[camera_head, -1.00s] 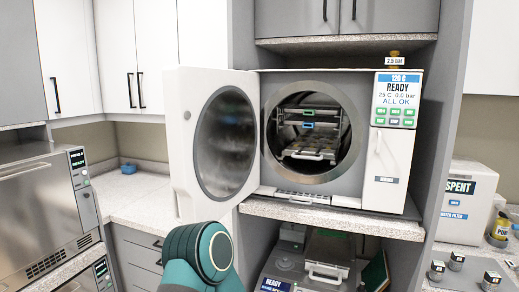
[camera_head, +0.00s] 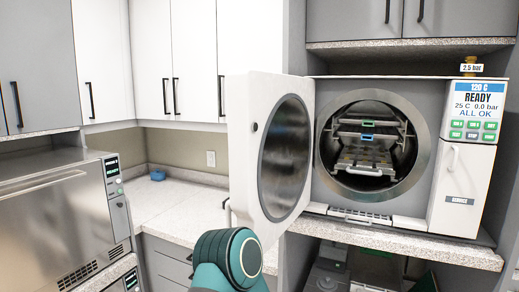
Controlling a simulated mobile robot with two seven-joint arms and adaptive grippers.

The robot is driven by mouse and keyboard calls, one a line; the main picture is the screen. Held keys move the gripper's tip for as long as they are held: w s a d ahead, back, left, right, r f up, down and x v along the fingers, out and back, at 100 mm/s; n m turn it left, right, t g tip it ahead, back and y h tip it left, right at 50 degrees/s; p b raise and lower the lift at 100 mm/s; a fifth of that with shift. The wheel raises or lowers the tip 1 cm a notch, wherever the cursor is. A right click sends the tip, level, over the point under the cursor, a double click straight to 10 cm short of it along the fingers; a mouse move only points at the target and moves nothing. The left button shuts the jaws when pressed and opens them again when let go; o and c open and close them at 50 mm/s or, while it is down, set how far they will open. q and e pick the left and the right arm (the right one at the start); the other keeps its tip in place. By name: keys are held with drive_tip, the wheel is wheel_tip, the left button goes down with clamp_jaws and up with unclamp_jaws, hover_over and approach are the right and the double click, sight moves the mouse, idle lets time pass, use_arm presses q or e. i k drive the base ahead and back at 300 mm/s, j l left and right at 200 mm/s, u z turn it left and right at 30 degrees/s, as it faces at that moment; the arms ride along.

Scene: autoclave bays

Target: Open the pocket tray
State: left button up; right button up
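No thing in view is labelled as the pocket tray, so I cannot tell which it is. The autoclave (camera_head: 322,190) stands on a shelf with its round door (camera_head: 242,150) swung open to the left. Inside the chamber is a rack with a perforated metal tray (camera_head: 368,155). A low slotted part (camera_head: 362,216) lies along the base under the chamber opening. A teal joint of one of my arms shows at the bottom centre, in front of the door's lower edge. Neither gripper is in view.
A steel unit (camera_head: 60,215) stands at the left. A speckled counter (camera_head: 165,205) with a small blue object (camera_head: 157,175) is mostly clear. The shelf edge (camera_head: 400,245) runs under the autoclave. Dark equipment (camera_head: 328,275) sits below it, partly cut off.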

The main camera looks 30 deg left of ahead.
sight(368, 161)
drive_tip(key=i+j, duration=0.1)
drive_tip(key=j, duration=0.55)
drive_tip(key=i+j+z, duration=0.15)
drive_tip(key=j, duration=0.55)
drive_tip(key=i+j, duration=0.1)
drive_tip(key=j, duration=0.55)
drive_tip(key=l, duration=0.75)
drive_tip(key=k+z, duration=0.05)
